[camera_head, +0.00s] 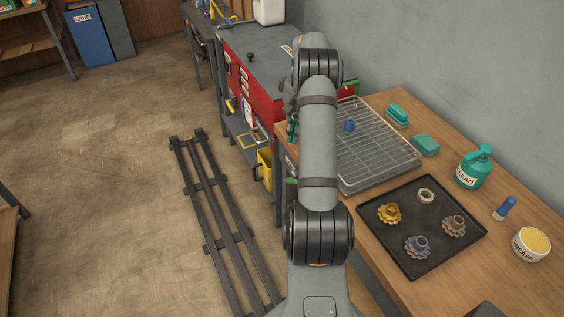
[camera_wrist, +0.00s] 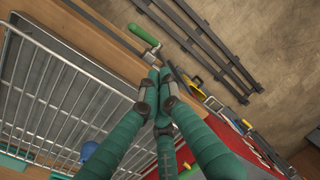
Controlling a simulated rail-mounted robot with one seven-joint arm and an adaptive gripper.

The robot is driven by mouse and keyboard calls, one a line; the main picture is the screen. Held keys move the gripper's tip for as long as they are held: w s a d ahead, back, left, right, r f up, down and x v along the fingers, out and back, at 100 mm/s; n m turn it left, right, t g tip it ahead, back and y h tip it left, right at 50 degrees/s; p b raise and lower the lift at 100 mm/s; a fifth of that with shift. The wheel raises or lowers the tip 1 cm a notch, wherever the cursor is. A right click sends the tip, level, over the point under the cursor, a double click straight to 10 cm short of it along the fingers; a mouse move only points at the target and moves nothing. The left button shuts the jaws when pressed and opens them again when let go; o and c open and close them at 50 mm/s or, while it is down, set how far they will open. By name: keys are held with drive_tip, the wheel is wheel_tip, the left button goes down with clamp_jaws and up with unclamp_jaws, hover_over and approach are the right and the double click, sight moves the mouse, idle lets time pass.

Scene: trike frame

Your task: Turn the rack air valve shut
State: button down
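A small green lever handle (camera_wrist: 143,34) with a metal end sits at the wooden bench's edge in the wrist view; it looks like the valve. In the head view, a bit of green (camera_head: 290,182) shows at the bench edge beside my arm, mostly hidden. My gripper (camera_wrist: 159,76) has green fingers drawn together at the tips, with nothing seen between them. The fingertips are near the lever in the wrist picture, but I cannot tell the height gap. In the head view my gripper (camera_head: 292,126) is largely hidden behind my arm.
A wire rack (camera_head: 385,160) with a blue object (camera_head: 349,126) lies on the bench, right of my arm. A black tray (camera_head: 420,249) holds several gears. A red cabinet (camera_head: 246,80) stands beyond.

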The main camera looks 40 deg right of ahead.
drive_tip(key=p, duration=0.1)
hover_over(288, 180)
drive_tip(key=w+d, duration=0.2)
wheel_tip(288, 180, down, 8)
drive_tip(key=shift+s+a+f+p, duration=0.25)
drive_tip(key=shift+s+f, duration=0.15)
drive_tip(key=shift+f, duration=0.2)
drive_tip(key=shift+s+a+f+p, duration=0.25)
drive_tip(key=shift+s+f, duration=0.15)
drive_tip(key=shift+f, duration=0.2)
drive_tip(key=shift+s+a+f, duration=0.1)
drive_tip(key=shift+s+f, duration=0.2)
drive_tip(key=shift+f, duration=0.2)
